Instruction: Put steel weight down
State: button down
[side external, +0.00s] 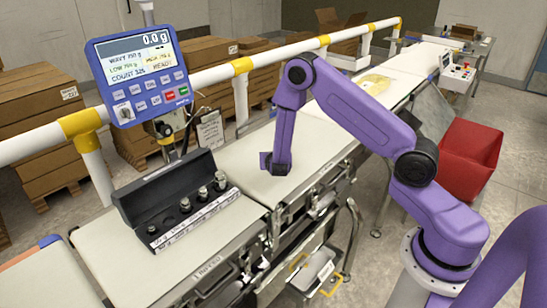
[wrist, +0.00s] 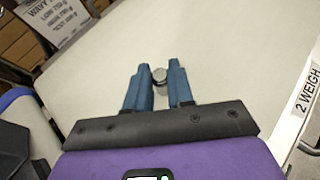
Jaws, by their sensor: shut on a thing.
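The steel weight (wrist: 159,76) shows in the wrist view as a small, shiny, rounded piece between my gripper's two blue fingers (wrist: 160,82). My gripper is shut on it. In the side external view my gripper (side external: 275,165) points down low over the pale weigh belt (side external: 240,157), and the weight is hidden there. The belt also fills most of the wrist view (wrist: 235,50), with a "2 WEIGH" label on its right edge. I cannot tell whether the weight touches the belt. The blue display (side external: 140,62) reads 0.0 g.
An open black case (side external: 160,190) with several steel weights stands on the infeed belt (side external: 200,255), left of my gripper. A white and yellow rail (side external: 215,72) runs behind the belts. A red bin (side external: 470,150) is at the right. The belt around my gripper is clear.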

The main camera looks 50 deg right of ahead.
jog(key=c, duration=1)
grip_release()
jog(key=shift+f, duration=0.15)
jog(key=shift+s+a+r, duration=0.1)
jog(key=shift+a+r, duration=0.1)
jog(key=shift+r, duration=0.1)
jog(key=v, duration=1)
jog(key=shift+s+a, duration=0.1)
jog(key=shift+s+a+r, duration=0.4)
jog(key=shift+s+r, duration=0.05)
jog(key=shift+s, duration=0.05)
